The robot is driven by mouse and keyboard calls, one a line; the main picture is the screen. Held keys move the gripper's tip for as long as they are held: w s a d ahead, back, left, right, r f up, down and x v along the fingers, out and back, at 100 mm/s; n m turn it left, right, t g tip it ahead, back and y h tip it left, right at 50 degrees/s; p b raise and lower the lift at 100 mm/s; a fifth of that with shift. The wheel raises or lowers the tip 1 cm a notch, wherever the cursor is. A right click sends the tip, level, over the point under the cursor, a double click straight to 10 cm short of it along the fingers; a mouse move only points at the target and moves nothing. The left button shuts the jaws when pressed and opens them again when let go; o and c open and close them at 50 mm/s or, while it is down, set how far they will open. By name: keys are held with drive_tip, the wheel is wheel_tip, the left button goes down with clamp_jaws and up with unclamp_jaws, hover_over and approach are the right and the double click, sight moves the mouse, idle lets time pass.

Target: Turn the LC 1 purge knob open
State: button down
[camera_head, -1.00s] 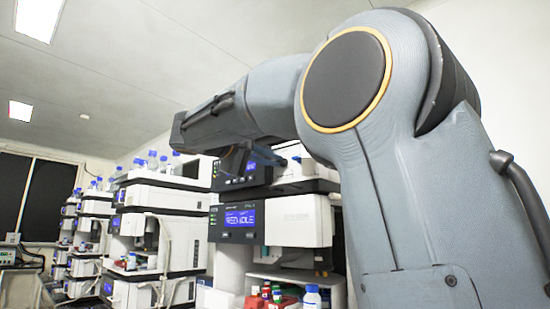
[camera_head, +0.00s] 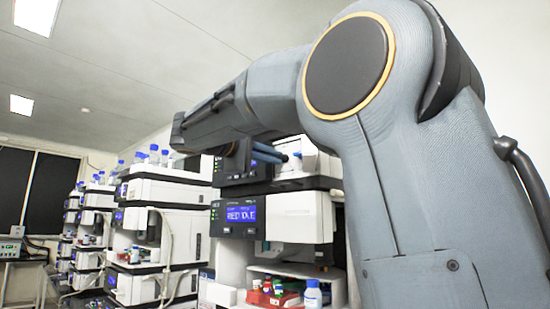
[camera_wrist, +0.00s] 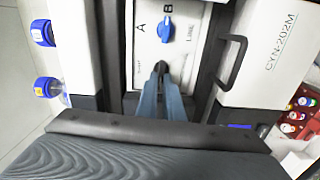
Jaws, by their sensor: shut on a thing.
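My gripper (camera_wrist: 161,70) reaches the white front panel (camera_wrist: 190,55) of an LC module in the wrist view. Its two long blue fingers come together at dark tips. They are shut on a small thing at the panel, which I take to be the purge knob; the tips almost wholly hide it. A separate blue knob (camera_wrist: 168,31) sits just above the tips, beside the letters A and B and the word LINE. In the head view my gripper (camera_head: 292,159) points right, against the upper module of the nearest stack (camera_head: 325,165).
A black handle (camera_wrist: 232,62) stands out right of the tips, on the white CYN-202M cover (camera_wrist: 270,50). Blue-capped bottles (camera_wrist: 43,33) stand left. Below the nearest stack's display (camera_head: 241,215) is a red tray (camera_head: 256,298) with bottles. More stacks (camera_head: 160,200) stand left.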

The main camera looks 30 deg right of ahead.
drive_tip(key=shift+w+a+f, duration=0.1)
drive_tip(key=shift+f, duration=0.05)
drive_tip(key=c, duration=1.9)
unclamp_jaws()
drive_tip(key=shift+a, duration=0.25)
drive_tip(key=shift+d, duration=0.2)
drive_tip(key=shift+a, duration=0.1)
drive_tip(key=b+v, duration=0.2)
drive_tip(key=v, duration=0.5)
drive_tip(key=shift+s+a, duration=0.2)
drive_tip(key=shift+a, duration=0.1)
